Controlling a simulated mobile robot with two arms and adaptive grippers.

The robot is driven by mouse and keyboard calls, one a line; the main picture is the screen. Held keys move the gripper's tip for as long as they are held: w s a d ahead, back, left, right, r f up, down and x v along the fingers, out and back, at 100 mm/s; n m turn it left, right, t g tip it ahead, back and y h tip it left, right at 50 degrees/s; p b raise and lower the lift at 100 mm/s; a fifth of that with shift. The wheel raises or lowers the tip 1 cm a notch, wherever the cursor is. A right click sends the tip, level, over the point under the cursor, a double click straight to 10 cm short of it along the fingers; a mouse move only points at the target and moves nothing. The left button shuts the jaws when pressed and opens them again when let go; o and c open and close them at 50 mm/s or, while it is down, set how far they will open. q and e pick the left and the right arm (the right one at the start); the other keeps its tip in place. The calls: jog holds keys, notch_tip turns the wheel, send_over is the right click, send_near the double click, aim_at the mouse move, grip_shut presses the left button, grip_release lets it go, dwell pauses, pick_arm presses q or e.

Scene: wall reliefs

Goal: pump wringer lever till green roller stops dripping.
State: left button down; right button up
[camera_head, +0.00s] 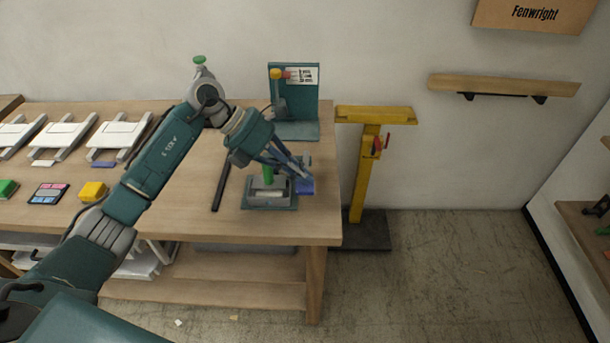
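A small grey tray-like device (262,199) on a dark green base stands near the right front of the wooden table. My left gripper (298,172) reaches over the device's right side, fingers pointing down to the right, beside a blue-violet part (306,187). The fingers overlap the device, so contact and opening are unclear. No drips can be made out at this size. My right gripper is not in view.
The wooden table (190,217) ends just right of the device. A black bar (221,187) lies left of it. A green stand (308,129) is behind, and a yellow post (360,178) stands beyond the right edge. White frames (65,134) lie at left.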

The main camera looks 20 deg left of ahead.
pick_arm(q)
jog(key=shift+s+f+b, duration=0.25)
jog(key=shift+f+b, duration=0.4)
jog(key=shift+f, duration=0.35)
dwell(0.7)
jog(key=shift+r, duration=0.1)
dwell(0.4)
jog(key=shift+w+a+r+p, duration=0.1)
jog(key=shift+w+r+p, duration=0.25)
jog(key=shift+r, duration=0.6)
jog(key=shift+w+r+p, duration=0.15)
jog(key=shift+r+p, duration=0.4)
jog(key=shift+r, duration=0.35)
jog(key=shift+w+a+r+p, duration=0.1)
jog(key=shift+w+r+p, duration=0.25)
jog(key=shift+r, duration=0.6)
jog(key=r+p, duration=0.1)
jog(key=r, duration=0.1)
jog(key=w+r+p, duration=0.1)
jog(key=r, duration=0.1)
jog(key=shift+a+r+p, duration=0.1)
jog(key=shift+r+p, duration=0.2)
jog(key=shift+r, duration=0.1)
